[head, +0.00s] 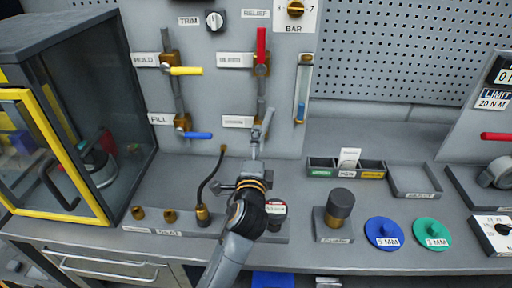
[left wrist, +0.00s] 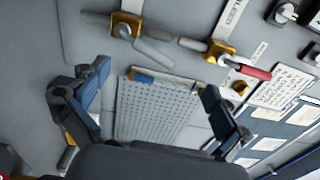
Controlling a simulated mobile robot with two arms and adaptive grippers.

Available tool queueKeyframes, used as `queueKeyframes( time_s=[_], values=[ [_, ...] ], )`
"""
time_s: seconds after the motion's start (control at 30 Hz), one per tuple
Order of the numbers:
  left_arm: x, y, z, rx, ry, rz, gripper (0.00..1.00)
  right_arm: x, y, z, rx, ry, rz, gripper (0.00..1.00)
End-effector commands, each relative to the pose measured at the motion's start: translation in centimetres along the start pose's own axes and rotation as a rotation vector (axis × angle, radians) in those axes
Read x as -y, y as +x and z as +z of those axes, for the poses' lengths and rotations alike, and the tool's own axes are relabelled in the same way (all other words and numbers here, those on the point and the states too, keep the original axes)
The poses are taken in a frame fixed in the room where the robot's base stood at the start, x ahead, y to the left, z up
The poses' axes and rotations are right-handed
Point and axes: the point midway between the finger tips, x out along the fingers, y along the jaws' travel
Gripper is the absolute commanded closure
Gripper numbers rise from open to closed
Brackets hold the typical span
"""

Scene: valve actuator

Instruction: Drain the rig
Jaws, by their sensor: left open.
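In the head view, a panel carries valves with a yellow lever (head: 186,71), a blue lever (head: 197,135), an upright red lever (head: 262,45) and a grey lever (head: 266,123). The plate beside the grey lever (head: 237,121) is too small to read. My left gripper (head: 253,172) is just below the grey lever, open and empty. In the left wrist view, the grey lever (left wrist: 152,53) on its brass body (left wrist: 126,25) and the red lever (left wrist: 250,71) lie beyond the spread fingers of my gripper (left wrist: 150,105). The right gripper is not in view.
A black hose (head: 206,183) stands on a brass fitting close left of my gripper. A glass cabinet with a yellow-framed door (head: 75,160) is at the left. A blue disc (head: 383,233), a green disc (head: 431,234) and a dark cylinder (head: 340,205) sit at the right.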

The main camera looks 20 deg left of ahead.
Motion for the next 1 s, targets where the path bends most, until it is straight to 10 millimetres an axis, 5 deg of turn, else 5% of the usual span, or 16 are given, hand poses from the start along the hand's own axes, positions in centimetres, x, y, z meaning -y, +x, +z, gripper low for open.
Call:
queueKeyframes(
  time_s=[0.27, 0.37, 0.6, 0.73, 1.0],
  values=[
    [0.0, -0.2, 0.0, 0.000, 0.000, 0.001, 0.00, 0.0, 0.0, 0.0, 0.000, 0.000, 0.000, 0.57],
    [-0.4, 0.2, -0.8, -0.008, 0.021, 0.002, 0.20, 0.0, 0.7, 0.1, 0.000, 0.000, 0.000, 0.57],
    [-1.7, 2.3, -7.3, -0.061, 0.248, 0.014, 0.69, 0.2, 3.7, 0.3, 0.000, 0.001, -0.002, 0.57],
    [-1.4, 3.2, -8.0, -0.065, 0.284, 0.017, 0.96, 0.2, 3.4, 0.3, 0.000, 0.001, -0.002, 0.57],
    [-1.3, 7.9, -8.2, -0.065, 0.282, 0.018, 1.00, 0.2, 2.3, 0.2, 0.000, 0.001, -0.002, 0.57]
  ],
)
